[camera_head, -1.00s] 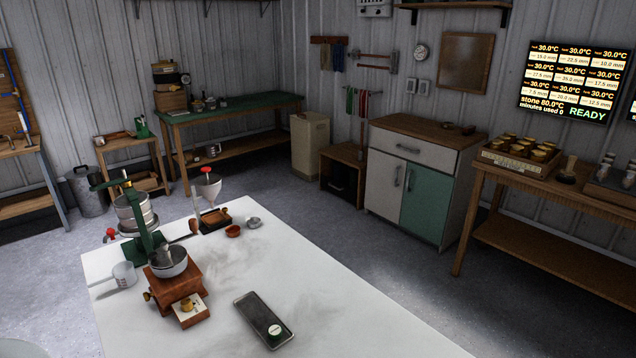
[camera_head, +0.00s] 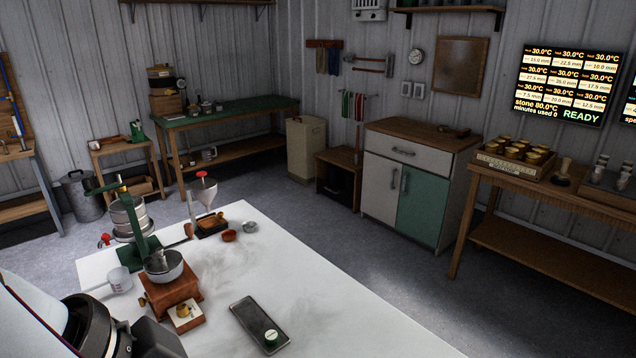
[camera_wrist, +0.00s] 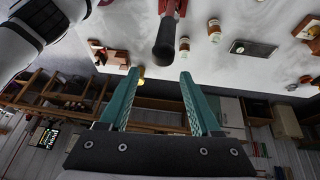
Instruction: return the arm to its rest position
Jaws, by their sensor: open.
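My gripper (camera_wrist: 158,100) shows in the wrist view with its two green fingers apart and nothing between them. The wrist view is upside down, with the white table above the fingers and the room's furniture below. In the head view my white and black arm comes in at the lower left, in front of the table's near left corner. The gripper's fingertips are not visible there. The white table (camera_head: 330,300) holds a wooden coffee mill (camera_head: 172,290), a green press (camera_head: 135,230) and a dark flat tray (camera_head: 258,322) with a small round green-and-white item.
A white funnel on a stand (camera_head: 203,192), a small reddish bowl (camera_head: 229,236) and a metal cup (camera_head: 250,227) stand at the table's far side. A white measuring cup (camera_head: 119,279) is close to my arm. The table's right part is clear. A cabinet (camera_head: 405,190) stands behind.

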